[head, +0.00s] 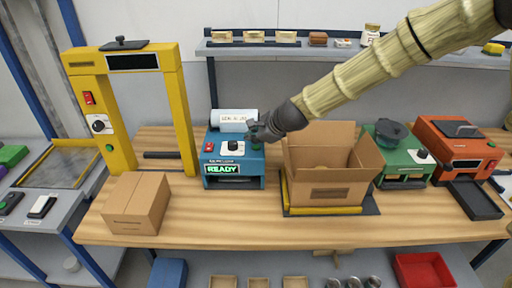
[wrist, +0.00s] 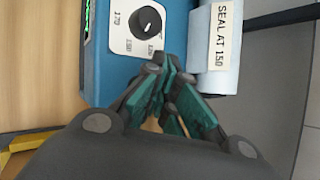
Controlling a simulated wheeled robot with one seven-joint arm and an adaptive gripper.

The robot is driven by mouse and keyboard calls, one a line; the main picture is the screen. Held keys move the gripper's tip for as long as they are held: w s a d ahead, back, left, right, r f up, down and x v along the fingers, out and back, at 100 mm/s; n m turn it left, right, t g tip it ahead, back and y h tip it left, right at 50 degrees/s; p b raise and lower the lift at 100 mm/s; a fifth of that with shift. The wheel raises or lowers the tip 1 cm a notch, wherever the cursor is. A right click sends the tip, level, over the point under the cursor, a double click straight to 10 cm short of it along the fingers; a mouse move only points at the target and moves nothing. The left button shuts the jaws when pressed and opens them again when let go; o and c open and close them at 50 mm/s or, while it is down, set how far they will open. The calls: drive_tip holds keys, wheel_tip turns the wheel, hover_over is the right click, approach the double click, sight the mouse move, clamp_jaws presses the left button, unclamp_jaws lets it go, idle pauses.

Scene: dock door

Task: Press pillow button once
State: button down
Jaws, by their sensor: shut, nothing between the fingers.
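The blue pillow machine (head: 213,160) stands on the wooden bench. Its green display (head: 222,169) reads "READY", and its front has a red switch (head: 209,146) and a black dial on a white plate (head: 236,146). My gripper (head: 254,130) is shut and empty at the machine's upper right. In the wrist view, the shut fingers (wrist: 165,68) lie over the blue housing (wrist: 100,65), just beside the dial (wrist: 147,23). The fingers cover part of the panel there, and I cannot clearly see a button or tell whether they touch it.
Green (head: 405,160) and orange (head: 450,150) machines stand further right.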

sight(254, 148)
drive_tip(key=shift+f, duration=0.1)
drive_tip(key=shift+f, duration=0.35)
drive_tip(key=shift+f+b, duration=0.35)
idle(0.9)
idle(0.3)
drive_tip(key=shift+r+p, duration=0.65)
drive_tip(key=shift+r, duration=0.15)
drive_tip(key=shift+r+p, duration=2)
drive_tip(key=shift+r, duration=0.5)
